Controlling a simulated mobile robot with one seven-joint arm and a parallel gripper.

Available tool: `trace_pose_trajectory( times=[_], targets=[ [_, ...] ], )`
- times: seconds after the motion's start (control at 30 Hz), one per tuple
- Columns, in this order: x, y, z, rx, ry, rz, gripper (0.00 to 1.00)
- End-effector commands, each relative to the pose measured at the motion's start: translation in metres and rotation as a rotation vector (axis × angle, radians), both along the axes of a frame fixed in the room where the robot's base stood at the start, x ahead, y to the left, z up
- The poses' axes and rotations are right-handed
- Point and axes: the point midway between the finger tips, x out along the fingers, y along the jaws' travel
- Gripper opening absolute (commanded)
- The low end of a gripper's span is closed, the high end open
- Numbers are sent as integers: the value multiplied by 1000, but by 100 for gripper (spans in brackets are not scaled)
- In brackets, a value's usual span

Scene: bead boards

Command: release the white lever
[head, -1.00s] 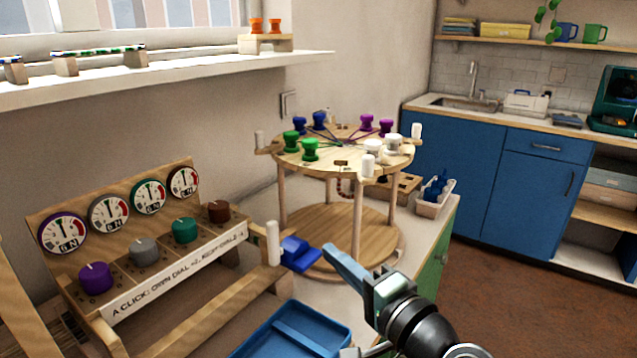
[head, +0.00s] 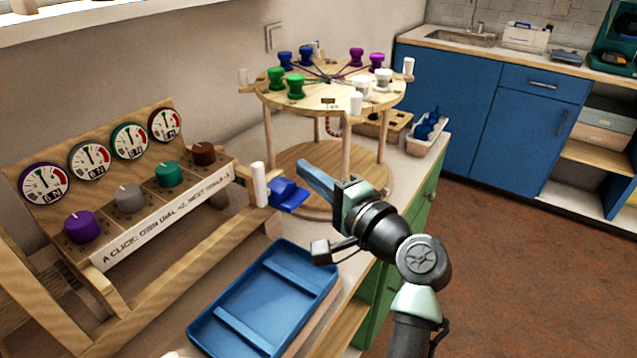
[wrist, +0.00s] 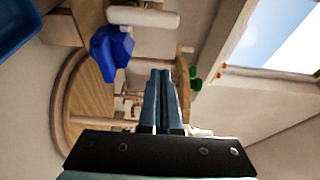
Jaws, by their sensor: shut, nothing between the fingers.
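A white upright peg-shaped lever (head: 260,184) stands at the right end of the wooden dial stand, beside a blue block (head: 287,195). In the wrist view the white lever (wrist: 143,17) lies across the top, with the blue block (wrist: 113,52) just below it. Other white pegs stand on the rim of the round wooden table, one at its front (head: 355,103) and one at its right (head: 409,66). My gripper (head: 303,166) is shut and empty, right of the lever and apart from it. Its blue-grey fingers (wrist: 160,72) lie together in the wrist view.
The dial stand carries several gauges and knobs, one purple (head: 82,227). A blue tray (head: 208,338) lies in front. The round table (head: 318,98) with coloured spools stands behind my gripper. A white bin (head: 428,137) sits right. The floor at right is clear.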

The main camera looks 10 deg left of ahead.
Motion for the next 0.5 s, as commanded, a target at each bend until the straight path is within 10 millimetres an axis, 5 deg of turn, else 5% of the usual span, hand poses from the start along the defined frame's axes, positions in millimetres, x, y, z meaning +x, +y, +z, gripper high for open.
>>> trace_pose_trajectory(
  times=[0.27,0.5],
  targets=[
    [31,42,0,-2,-1,2,0],
    [4,47,0,-1,0,0,0]
  ],
)
